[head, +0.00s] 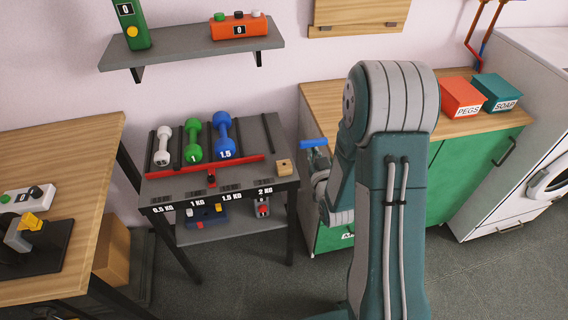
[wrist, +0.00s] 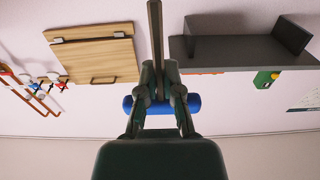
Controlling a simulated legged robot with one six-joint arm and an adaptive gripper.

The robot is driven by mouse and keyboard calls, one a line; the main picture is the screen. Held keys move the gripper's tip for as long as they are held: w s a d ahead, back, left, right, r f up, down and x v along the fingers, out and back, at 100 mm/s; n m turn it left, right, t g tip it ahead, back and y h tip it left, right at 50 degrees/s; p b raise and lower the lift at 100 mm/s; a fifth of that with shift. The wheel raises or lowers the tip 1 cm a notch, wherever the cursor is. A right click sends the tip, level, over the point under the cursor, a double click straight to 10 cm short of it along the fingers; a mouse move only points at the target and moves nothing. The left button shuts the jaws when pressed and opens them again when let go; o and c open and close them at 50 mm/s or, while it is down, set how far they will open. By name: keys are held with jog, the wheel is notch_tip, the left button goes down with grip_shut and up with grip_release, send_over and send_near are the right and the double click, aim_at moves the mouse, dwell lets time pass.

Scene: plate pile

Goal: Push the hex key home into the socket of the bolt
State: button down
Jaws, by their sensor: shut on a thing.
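My gripper (wrist: 158,100) is shut on a hex key with a blue crossbar handle (wrist: 191,104). Its dark straight shaft (wrist: 155,40) reaches up the wrist picture, away from the fingers. In the head view the blue handle (head: 313,143) shows just left of my arm, above my gripper (head: 318,163), which the arm partly hides. The key is held in the air, and its tip touches nothing that I can see. I cannot make out the bolt or its socket in either view.
A rack table with dumbbells (head: 193,140) stands left of my gripper. A wooden-topped green cabinet (head: 477,169) with red and teal boxes is behind and right of my arm. A wooden bench (head: 75,160) with a black-based fixture (head: 45,245) is at far left. A grey shelf (head: 190,48) hangs above.

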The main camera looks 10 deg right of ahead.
jog(key=w+a+f, duration=0.1)
jog(key=w+f, duration=0.1)
jog(key=w, duration=0.1)
jog(key=w+a+f, duration=0.2)
jog(key=w+f, duration=0.1)
jog(key=w+a+f, duration=0.2)
jog(key=w, duration=0.1)
jog(key=shift+a+f, duration=0.15)
jog(key=shift+f, duration=0.15)
jog(key=f, duration=0.2)
jog(key=w+f, duration=0.1)
jog(key=shift+a+f, duration=0.1)
jog(key=shift+a, duration=0.15)
jog(key=shift+f, duration=0.35)
jog(key=shift+f, duration=0.15)
jog(key=c, duration=0.8)
grip_release()
jog(key=shift+s, duration=0.1)
